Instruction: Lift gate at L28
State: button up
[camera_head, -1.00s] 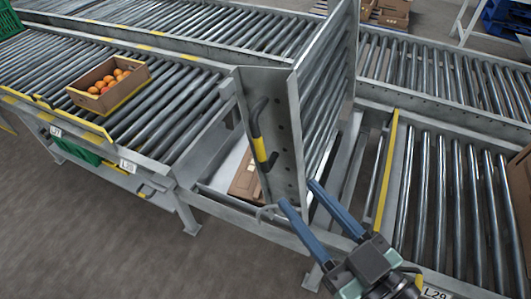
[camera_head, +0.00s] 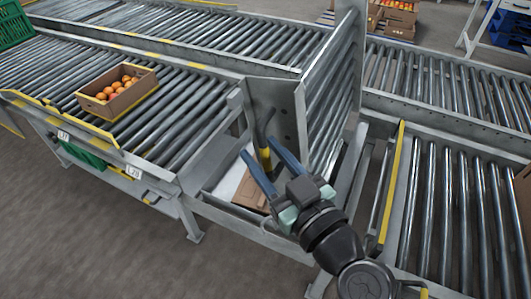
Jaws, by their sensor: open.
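The lift gate (camera_head: 333,85) is a hinged roller section standing raised, nearly upright, in the gap between two conveyor stretches. Its grey side plate (camera_head: 277,102) carries a dark handle with a yellow band (camera_head: 265,160). My gripper (camera_head: 257,146) is open, its two blue fingers pointing up at the handle. The yellow band shows between the fingers, which are not closed on it; I cannot tell their exact depth against it. The fingers and gripper body hide the handle's lower end.
A cardboard box (camera_head: 250,191) lies low in the gap under the gate. A carton of oranges (camera_head: 117,91) sits on the left rollers (camera_head: 180,125). A yellow-edged rail (camera_head: 392,180) borders the right rollers (camera_head: 450,190). Green crates stand at far left. The floor in front is clear.

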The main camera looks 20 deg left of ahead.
jog(key=shift+c, duration=0.3)
grip_shut()
dwell(1.1)
